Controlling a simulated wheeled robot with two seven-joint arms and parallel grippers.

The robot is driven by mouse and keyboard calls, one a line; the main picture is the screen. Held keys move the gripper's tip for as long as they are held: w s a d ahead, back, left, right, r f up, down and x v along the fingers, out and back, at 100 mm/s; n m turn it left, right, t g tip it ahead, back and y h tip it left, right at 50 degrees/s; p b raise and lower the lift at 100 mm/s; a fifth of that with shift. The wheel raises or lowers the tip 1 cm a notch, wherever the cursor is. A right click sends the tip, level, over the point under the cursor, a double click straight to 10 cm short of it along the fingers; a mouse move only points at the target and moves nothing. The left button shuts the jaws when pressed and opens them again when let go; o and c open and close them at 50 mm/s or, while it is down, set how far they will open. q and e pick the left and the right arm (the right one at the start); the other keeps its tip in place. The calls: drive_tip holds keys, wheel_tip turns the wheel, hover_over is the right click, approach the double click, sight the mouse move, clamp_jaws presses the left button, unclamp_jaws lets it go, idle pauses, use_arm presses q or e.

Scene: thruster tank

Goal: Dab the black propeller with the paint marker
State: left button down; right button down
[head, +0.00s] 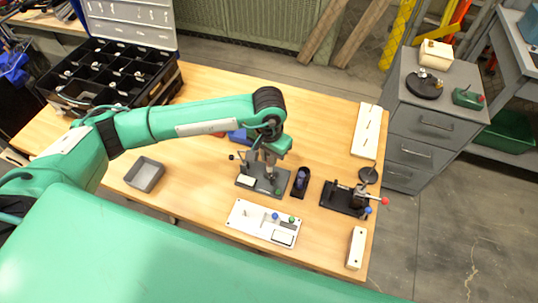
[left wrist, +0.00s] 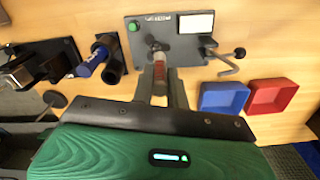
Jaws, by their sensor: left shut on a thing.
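My left gripper (head: 268,158) is over the grey plate (head: 244,183). In the left wrist view the gripper (left wrist: 160,82) is shut on a small reddish cylinder (left wrist: 160,64) with a paler end, in front of the grey plate (left wrist: 178,45). I cannot tell whether the cylinder touches the plate. A blue, marker-like rod (left wrist: 90,62) sits in or against a dark holder (left wrist: 116,68) beside the plate; the holder also shows in the head view (head: 300,184). I cannot make out a black propeller for sure. My right gripper is not in view.
A black stand (head: 340,199) with a red knob is right of the holder. A white panel (head: 240,222) lies in front. Blue (left wrist: 222,98) and red (left wrist: 272,96) trays are near the plate. A grey tray (head: 145,174) and black divided case (head: 110,75) are left.

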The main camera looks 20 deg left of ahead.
use_arm(q)
drive_tip(key=shift+f+b, duration=0.15)
drive_tip(key=shift+b, duration=0.4)
idle(1.9)
drive_tip(key=shift+r+p, duration=0.6)
drive_tip(key=shift+r, duration=2)
